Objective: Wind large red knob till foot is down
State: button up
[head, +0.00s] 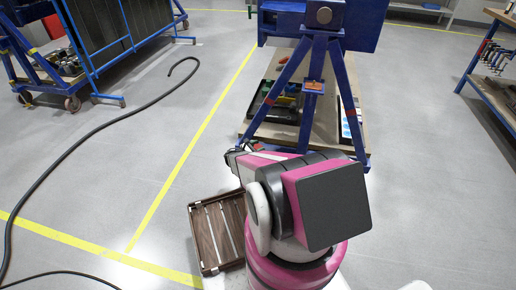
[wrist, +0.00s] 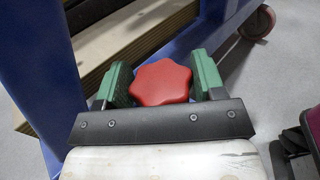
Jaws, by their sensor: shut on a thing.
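The large red knob (wrist: 162,83) has a lobed rim and shows in the wrist view between the two green jaws of my gripper (wrist: 163,76). The jaws are shut on it from both sides. In the head view my gripper (head: 236,156) shows only in part at the lower left of the blue stand (head: 318,48), with my pink and white arm in front. The foot cannot be made out in either view.
A slatted brown crate (head: 206,240) lies on the floor at the left of my arm. A black hose (head: 95,135) runs across the floor further left. A blue wheeled rack (head: 100,40) stands at the back left, a workbench (head: 493,90) at the right.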

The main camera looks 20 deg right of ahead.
jog(key=shift+m+g, duration=0.3)
jog(key=shift+g, duration=0.1)
jog(key=m+g, duration=0.1)
jog(key=g, duration=0.1)
jog(key=m+g, duration=0.1)
jog(key=g, duration=0.1)
jog(key=shift+w+f+m, duration=0.1)
jog(key=shift+w+m, duration=0.05)
jog(key=shift+m, duration=0.25)
jog(key=shift+m+g+y, duration=0.4)
jog(key=shift+m+g, duration=0.65)
jog(key=shift+g, duration=0.65)
jog(key=shift+m+g+y, duration=0.4)
jog(key=shift+m+g, duration=0.65)
jog(key=shift+g, duration=0.65)
jog(key=o, duration=0.9)
jog(key=shift+c, duration=0.2)
jog(key=shift+a, duration=0.15)
jog(key=v, duration=1)
jog(key=shift+a, duration=0.2)
